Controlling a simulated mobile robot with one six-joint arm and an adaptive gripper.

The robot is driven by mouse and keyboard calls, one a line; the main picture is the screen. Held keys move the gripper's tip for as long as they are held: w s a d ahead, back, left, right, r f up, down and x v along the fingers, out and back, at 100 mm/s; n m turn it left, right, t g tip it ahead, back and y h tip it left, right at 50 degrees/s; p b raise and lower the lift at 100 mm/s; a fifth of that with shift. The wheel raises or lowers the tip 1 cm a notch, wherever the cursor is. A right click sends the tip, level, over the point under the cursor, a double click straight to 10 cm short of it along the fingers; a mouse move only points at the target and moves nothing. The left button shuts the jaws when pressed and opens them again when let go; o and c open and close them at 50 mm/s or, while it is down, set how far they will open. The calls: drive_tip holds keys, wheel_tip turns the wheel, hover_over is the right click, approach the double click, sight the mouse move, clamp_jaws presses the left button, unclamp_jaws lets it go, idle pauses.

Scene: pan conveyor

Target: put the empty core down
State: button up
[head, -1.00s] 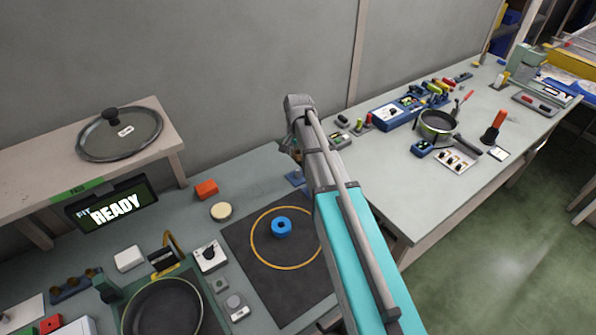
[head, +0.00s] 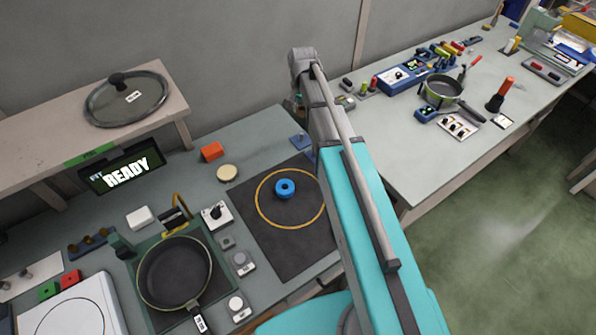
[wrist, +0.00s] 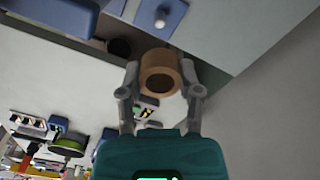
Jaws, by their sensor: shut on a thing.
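The empty core is a short brown hollow tube (wrist: 159,73) in the wrist view. My gripper (wrist: 160,82) is shut on it, one finger on each side, and holds it near the fingertips. The core's open end faces the camera. I cannot tell how high it is above the surfaces behind it. In the head view my arm hides the core and most of my gripper.
A second bench (head: 405,165) at right holds another pan (head: 442,90) and tools.

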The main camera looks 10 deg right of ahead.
wheel_tip(320, 180, up, 11)
drive_tip(key=p, duration=1)
drive_tip(key=shift+d+f, duration=0.15)
drive_tip(key=shift+d, duration=0.05)
